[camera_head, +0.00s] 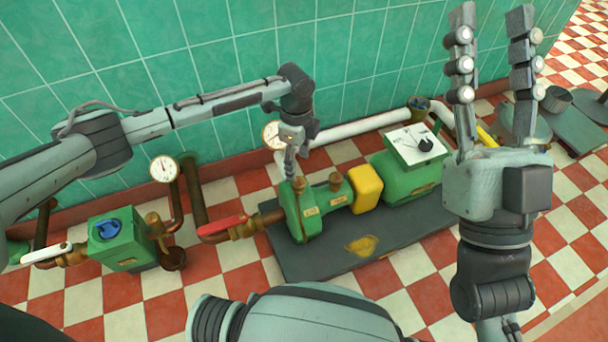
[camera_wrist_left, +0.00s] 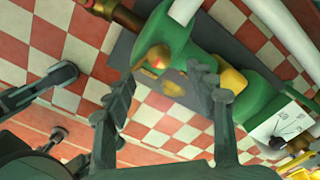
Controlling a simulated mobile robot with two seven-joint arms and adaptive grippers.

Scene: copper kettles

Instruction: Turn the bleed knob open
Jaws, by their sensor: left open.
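A green pump (camera_head: 305,212) stands on a dark base plate (camera_head: 310,262). Two small brass fittings stick up from it, one at its left part (camera_head: 299,184) and one further right (camera_head: 335,181); no label tells which is the bleed knob. My left gripper (camera_head: 290,170) points down just above the left fitting. In the left wrist view, a round brass knob (camera_wrist_left: 158,57) shows between the open fingers (camera_wrist_left: 170,75), which do not visibly grip it. My right gripper (camera_head: 493,45) is raised at the right, its fingers apart, empty and pointing up.
A red-handled valve (camera_head: 222,226) sits left of the pump. A green box (camera_head: 118,238) with a blue knob and a gauge (camera_head: 164,168) stand further left. A yellow coupling (camera_head: 366,188) joins the pump to a green motor (camera_head: 410,178). A tiled wall rises behind.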

